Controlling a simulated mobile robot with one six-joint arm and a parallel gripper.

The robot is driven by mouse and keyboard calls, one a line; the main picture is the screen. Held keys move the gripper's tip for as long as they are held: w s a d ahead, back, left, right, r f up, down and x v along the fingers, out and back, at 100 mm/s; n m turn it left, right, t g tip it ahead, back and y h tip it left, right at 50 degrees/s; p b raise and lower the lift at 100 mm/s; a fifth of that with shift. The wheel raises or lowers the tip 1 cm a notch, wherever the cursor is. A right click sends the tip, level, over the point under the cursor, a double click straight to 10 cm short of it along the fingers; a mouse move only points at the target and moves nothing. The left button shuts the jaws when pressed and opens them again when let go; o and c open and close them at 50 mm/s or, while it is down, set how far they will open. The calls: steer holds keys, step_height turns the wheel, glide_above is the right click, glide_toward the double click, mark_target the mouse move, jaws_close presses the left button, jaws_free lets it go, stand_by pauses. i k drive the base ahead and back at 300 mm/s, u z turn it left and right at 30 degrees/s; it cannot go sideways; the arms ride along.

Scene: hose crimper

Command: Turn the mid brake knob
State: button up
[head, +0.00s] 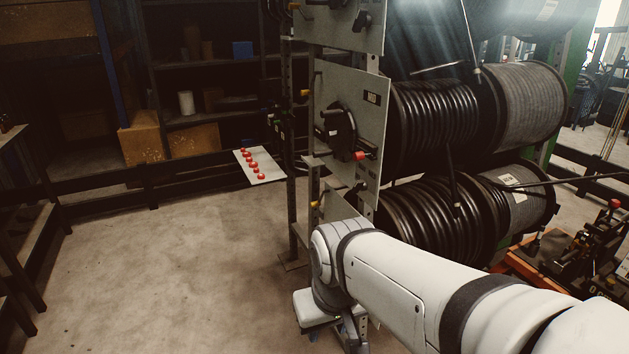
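The middle grey side plate (362,115) of the hose reel rack carries a black round wheel or handle (335,130). I cannot tell for sure which of these is the brake knob. My white arm reaches in from the lower right. My gripper (350,332) points down at the bottom of the picture, below and apart from the plate. Its fingertips are not clearly visible, and I see nothing held.
Black hose reels (435,120) and a lower reel (435,220) are stacked behind the plates. Another yellow knob (314,204) sits lower. The concrete floor (170,270) at left is clear.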

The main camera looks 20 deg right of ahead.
mark_target(360, 185)
steer(key=u, duration=0.2)
steer(key=i, duration=0.85)
steer(key=z, duration=0.1)
